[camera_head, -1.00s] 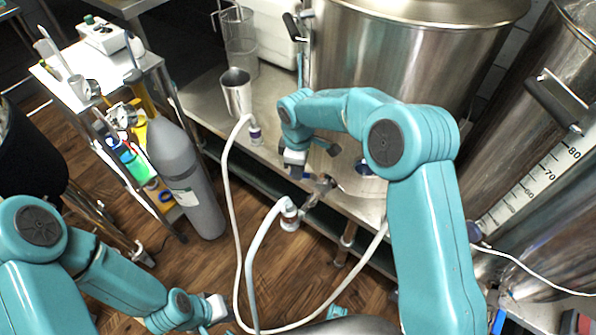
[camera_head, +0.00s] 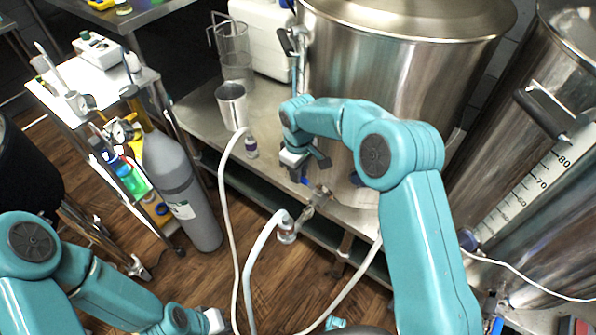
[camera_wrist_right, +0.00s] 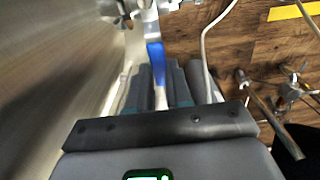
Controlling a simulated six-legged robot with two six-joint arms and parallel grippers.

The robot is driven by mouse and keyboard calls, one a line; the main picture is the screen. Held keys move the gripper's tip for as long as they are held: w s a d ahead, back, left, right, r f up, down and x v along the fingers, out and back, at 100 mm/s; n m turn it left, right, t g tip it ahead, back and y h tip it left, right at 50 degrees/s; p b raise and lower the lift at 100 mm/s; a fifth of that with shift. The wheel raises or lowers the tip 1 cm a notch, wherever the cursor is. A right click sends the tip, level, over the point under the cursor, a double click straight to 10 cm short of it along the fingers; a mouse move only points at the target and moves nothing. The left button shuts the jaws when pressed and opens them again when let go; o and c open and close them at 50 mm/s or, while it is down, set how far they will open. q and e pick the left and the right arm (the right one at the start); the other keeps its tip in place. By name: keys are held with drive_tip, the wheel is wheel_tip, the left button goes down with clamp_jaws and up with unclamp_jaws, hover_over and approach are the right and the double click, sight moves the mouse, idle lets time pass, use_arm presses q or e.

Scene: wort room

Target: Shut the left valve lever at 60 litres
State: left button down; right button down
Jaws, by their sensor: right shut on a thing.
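The left valve (camera_head: 318,198) is a metal fitting low on the front of the big steel kettle (camera_head: 400,70). Its blue lever (camera_wrist_right: 156,55) stands between the two dark fingers of my right gripper (camera_wrist_right: 160,88) in the right wrist view. In the head view my right gripper (camera_head: 308,168) is at the valve, shut on the lever, whose blue part shows just below the fingers. A white scale (camera_head: 530,190) with marks up to 80 is on the right vessel; I cannot read a liquid level. My left gripper (camera_head: 214,322) is low at the bottom edge, its jaws unclear.
A white hose (camera_head: 225,200) loops from the bench to the floor, and another joins the valve's outlet (camera_head: 287,230). A steel cup (camera_head: 231,105) stands on the bench. A grey gas cylinder (camera_head: 180,185) and a white-topped cart (camera_head: 90,80) are at left.

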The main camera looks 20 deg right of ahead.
drive_tip(key=shift+d, duration=0.1)
drive_tip(key=c, duration=1)
unclamp_jaws()
drive_tip(key=shift+c, duration=0.2)
drive_tip(key=shift+r, duration=0.1)
wheel_tip(320, 180, up, 16)
drive_tip(key=p, duration=0.2)
drive_tip(key=shift+r+p, duration=0.15)
drive_tip(key=shift+p, duration=0.2)
